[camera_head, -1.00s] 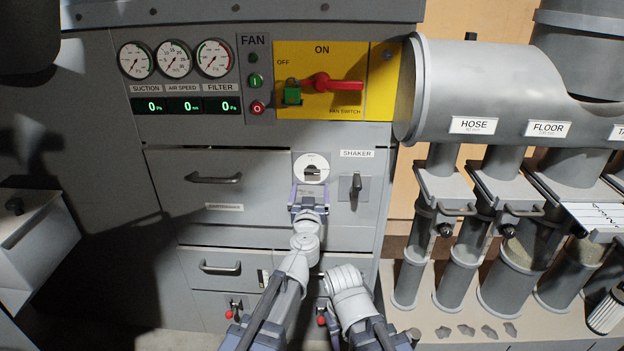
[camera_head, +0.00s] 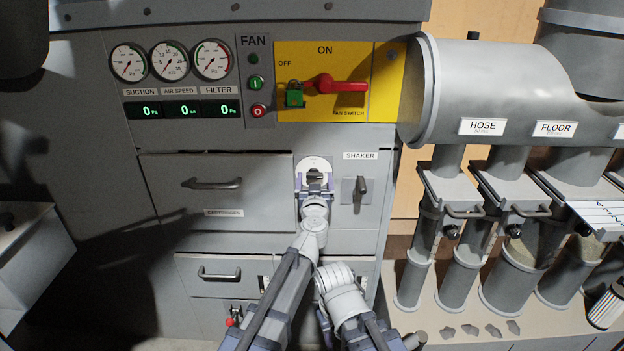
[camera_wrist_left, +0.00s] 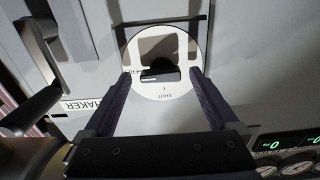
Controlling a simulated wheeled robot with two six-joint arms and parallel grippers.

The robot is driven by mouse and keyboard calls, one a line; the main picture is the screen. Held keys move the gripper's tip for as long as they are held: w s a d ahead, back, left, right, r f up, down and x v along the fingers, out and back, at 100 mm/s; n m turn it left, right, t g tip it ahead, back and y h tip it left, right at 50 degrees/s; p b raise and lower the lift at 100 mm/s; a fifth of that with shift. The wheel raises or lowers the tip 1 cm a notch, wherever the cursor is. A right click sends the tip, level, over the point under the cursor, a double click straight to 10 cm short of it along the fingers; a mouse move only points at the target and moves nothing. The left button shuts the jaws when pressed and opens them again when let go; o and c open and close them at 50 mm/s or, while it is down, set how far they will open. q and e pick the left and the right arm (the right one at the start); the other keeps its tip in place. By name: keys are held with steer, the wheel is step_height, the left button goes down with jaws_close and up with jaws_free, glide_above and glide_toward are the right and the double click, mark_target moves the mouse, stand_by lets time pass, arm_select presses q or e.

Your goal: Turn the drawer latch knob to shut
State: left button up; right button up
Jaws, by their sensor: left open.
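The latch knob (camera_wrist_left: 158,70) is a dark knob in the middle of a white round dial (camera_wrist_left: 178,97) on the cabinet front. The dial carries the printed word SHUT. My left gripper (camera_wrist_left: 161,84) is open, with one finger on each side of the knob. I cannot tell whether the fingers touch it. In the head view, my left gripper (camera_head: 314,184) is in front of the dial (camera_head: 313,163) and hides most of the knob. The drawer (camera_head: 217,190) left of the dial looks closed. My right arm is low and its fingers do not show.
The shaker handle (camera_head: 361,189) stands close right of the dial. A yellow fan switch panel (camera_head: 322,107) with a red lever is above. A lower drawer (camera_head: 219,274) is below. Grey pipes with gate handles (camera_head: 464,212) fill the right side.

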arm_select(q)
steer(key=shift+c, duration=0.2)
steer(key=c, duration=1.3)
steer(key=shift+n, duration=0.4)
steer(key=n, duration=0.4)
steer(key=shift+a, duration=0.1)
steer(key=n, duration=0.4)
steer(key=shift+n, duration=0.3)
steer(key=n, duration=0.4)
steer(key=shift+a, duration=0.1)
steer(key=shift+n, duration=2.2)
